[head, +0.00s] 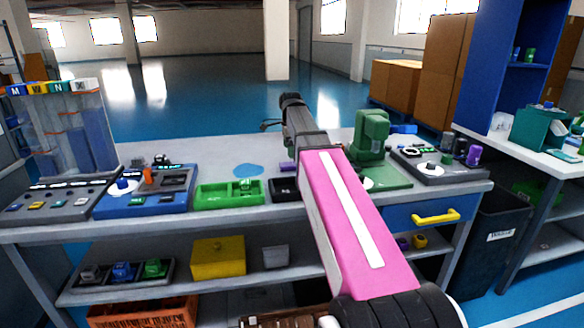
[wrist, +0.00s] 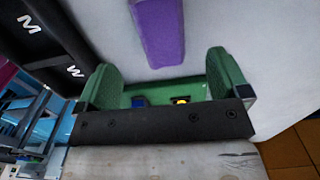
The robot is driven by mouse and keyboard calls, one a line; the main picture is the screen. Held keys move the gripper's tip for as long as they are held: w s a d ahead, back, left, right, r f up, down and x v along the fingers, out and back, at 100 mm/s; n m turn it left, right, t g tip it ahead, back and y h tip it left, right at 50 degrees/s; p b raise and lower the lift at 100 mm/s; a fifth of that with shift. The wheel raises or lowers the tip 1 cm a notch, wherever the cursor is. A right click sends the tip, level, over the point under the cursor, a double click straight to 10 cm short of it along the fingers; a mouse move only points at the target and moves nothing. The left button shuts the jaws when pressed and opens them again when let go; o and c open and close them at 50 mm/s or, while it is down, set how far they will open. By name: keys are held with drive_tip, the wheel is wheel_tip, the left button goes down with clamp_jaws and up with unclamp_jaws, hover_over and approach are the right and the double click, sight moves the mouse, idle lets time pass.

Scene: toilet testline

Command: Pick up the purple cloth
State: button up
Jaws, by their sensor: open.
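The purple cloth (wrist: 158,28) lies on the pale tabletop in the wrist view, as a long folded-looking strip reaching the top edge of the picture. In the head view a small purple piece (head: 287,167) shows beside my arm, partly hidden by it. My gripper (wrist: 166,84) is open, with its two green fingers spread and nothing held between them. The cloth is beyond the fingertips, roughly in line with the gap. The fingers do not show clearly in the head view.
A green tray (head: 230,193) and a black tray (head: 286,189) stand at the table's front edge. A blue device (head: 147,192) is to the left and a green machine (head: 373,140) to the right. In the wrist view, a dark object with white letters (wrist: 38,38) is at upper left.

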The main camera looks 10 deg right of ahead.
sight(290, 164)
drive_tip(key=shift+w+a+f, duration=0.1)
drive_tip(key=shift+a+f, duration=0.05)
drive_tip(key=shift+f, duration=3.3)
drive_tip(key=c, duration=1)
